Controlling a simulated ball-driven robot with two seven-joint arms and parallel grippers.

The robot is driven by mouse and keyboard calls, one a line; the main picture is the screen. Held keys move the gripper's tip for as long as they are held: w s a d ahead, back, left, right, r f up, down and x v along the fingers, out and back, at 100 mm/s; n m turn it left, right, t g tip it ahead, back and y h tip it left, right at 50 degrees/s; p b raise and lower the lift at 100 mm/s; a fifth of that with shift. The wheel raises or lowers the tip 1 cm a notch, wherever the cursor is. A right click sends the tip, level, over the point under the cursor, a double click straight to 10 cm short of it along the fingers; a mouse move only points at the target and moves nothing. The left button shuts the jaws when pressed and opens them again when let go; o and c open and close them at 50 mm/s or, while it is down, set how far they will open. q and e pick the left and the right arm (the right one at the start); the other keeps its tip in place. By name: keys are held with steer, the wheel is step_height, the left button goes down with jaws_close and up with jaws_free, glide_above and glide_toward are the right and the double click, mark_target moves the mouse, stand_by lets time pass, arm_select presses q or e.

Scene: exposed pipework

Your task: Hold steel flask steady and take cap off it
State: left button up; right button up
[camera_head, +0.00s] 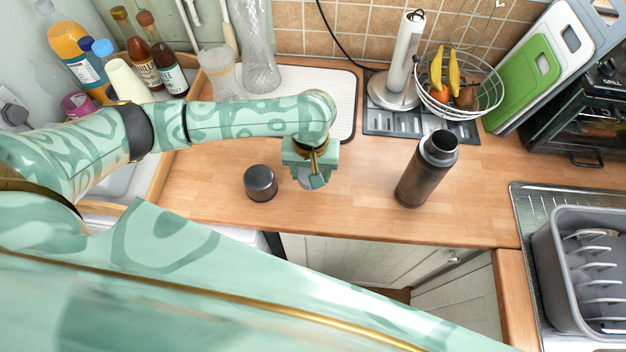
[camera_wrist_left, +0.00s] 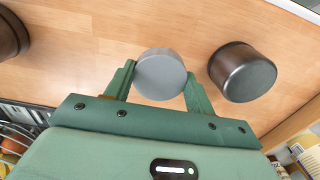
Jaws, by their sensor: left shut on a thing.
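The dark steel flask (camera_head: 424,174) stands on the wooden counter, right of my left gripper and apart from it. Its top shows a grey neck with a dark opening. My left gripper (camera_head: 312,178) points down over the counter, shut on a grey round cap (camera_wrist_left: 160,75). The cap sits between both fingers in the left wrist view; whether it touches the counter I cannot tell. A dark cup-shaped piece (camera_head: 260,184) is on the counter left of the gripper; it also shows in the left wrist view (camera_wrist_left: 242,72). The flask's edge shows at far left there (camera_wrist_left: 10,36). My right gripper is out of view.
A wire fruit basket (camera_head: 459,112) and a paper-towel holder (camera_head: 404,62) stand behind the flask. Several bottles (camera_head: 138,52) crowd the back left. A dish rack (camera_head: 583,270) is at right. The counter between gripper and flask is clear.

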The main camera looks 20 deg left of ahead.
arm_select(q)
steer(key=shift+w+f, duration=0.45)
steer(key=shift+f, duration=0.1)
steer(key=f+b, duration=0.1)
steer(key=f, duration=0.1)
steer(key=f+b, duration=0.1)
steer(key=shift+w+a+f+b, duration=0.1)
steer(key=shift+w+f+b, duration=0.1)
steer(key=shift+f+b, duration=0.15)
steer(key=shift+r, duration=0.15)
steer(key=o, duration=1.1)
step_height(320, 180, up, 12)
steer(key=p, duration=0.5)
steer(key=shift+p, duration=0.3)
